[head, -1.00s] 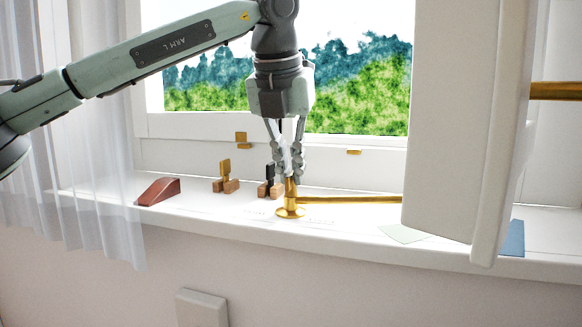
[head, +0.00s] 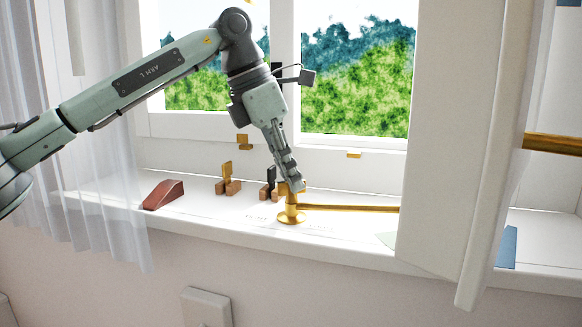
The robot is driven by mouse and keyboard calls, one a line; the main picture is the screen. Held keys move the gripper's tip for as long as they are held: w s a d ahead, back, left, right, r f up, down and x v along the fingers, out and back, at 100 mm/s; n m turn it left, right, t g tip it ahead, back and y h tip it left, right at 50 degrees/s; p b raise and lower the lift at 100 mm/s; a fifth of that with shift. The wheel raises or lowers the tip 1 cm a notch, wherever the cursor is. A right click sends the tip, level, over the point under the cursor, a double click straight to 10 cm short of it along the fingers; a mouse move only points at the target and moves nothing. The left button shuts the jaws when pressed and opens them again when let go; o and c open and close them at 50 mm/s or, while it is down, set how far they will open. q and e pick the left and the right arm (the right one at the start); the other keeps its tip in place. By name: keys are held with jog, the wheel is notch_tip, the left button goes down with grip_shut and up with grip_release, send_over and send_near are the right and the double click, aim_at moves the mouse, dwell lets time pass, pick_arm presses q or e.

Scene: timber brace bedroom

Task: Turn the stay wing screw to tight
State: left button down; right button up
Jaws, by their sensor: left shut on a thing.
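The brass stay (head: 350,209) runs across the white sill from a round-footed brass post (head: 291,213) to the open white window sash (head: 440,150) at the right. The wing screw sits on top of the post and is mostly hidden by my fingers; a small brass part (head: 283,187) shows beside them. My left gripper (head: 292,187) comes down tilted from the upper left, its fingers closed on the wing screw. My right gripper is out of view.
Left of the post on the sill are a dark latch piece on a wooden block (head: 269,190), a brass one on a wooden block (head: 228,182) and a red-brown wedge (head: 164,195). A sheer curtain (head: 85,150) hangs at the left. A blue item (head: 507,247) lies right of the sash.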

pick_arm(q)
jog(key=m+g, duration=0.2)
jog(key=m, duration=0.3)
jog(key=shift+w+r+m, duration=0.1)
jog(key=shift+m, duration=0.2)
dwell(0.4)
jog(key=c, duration=1.7)
grip_release()
jog(key=v, duration=1.2)
jog(key=shift+w, duration=0.15)
